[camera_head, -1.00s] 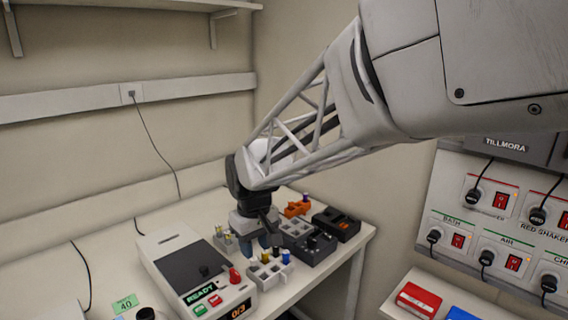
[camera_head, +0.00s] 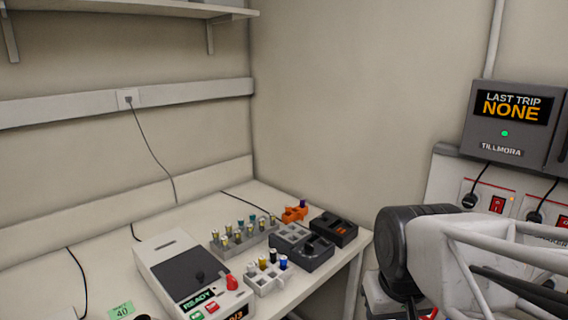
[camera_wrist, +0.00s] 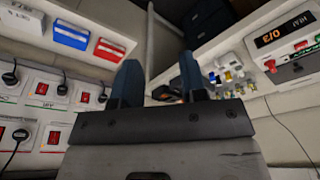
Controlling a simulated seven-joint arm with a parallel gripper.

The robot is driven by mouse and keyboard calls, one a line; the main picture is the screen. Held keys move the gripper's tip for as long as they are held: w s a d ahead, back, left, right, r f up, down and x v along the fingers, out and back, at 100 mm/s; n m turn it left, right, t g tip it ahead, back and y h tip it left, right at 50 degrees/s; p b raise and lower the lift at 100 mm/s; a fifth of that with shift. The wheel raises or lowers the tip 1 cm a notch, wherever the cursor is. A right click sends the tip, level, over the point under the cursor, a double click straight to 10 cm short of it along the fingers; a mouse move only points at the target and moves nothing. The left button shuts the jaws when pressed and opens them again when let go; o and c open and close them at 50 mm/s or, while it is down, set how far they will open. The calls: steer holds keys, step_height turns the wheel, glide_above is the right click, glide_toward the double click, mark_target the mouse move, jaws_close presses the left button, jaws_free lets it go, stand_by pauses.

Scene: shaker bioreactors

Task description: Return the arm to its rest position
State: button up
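My arm (camera_head: 490,262) is at the lower right of the head view, off the bench, in front of the wall panel. My gripper is cut off below that view. In the wrist view my gripper (camera_wrist: 160,80) shows two dark blue fingers spread apart, with nothing between them. It is open and empty. No marker of the rest position shows.
The bench (camera_head: 215,200) holds a device reading READY (camera_head: 180,270), a grey vial rack (camera_head: 243,236), a white rack (camera_head: 268,278) and dark blocks (camera_head: 333,228). The switch panel (camera_head: 450,190) is close to my arm. Red (camera_wrist: 109,50) and blue (camera_wrist: 70,34) boxes show in the wrist view.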

steer(key=shift+s+d+f+m, duration=0.15)
steer(key=shift+s+d, duration=0.15)
steer(key=shift+s, duration=0.25)
steer(key=shift+s+d+f+m, duration=0.15)
steer(key=shift+s+d+m, duration=0.1)
steer(key=shift+s, duration=0.25)
steer(key=shift+s+d+f+m, duration=0.15)
steer(key=shift+s+d, duration=0.15)
steer(key=shift+s, duration=0.25)
stand_by(0.9)
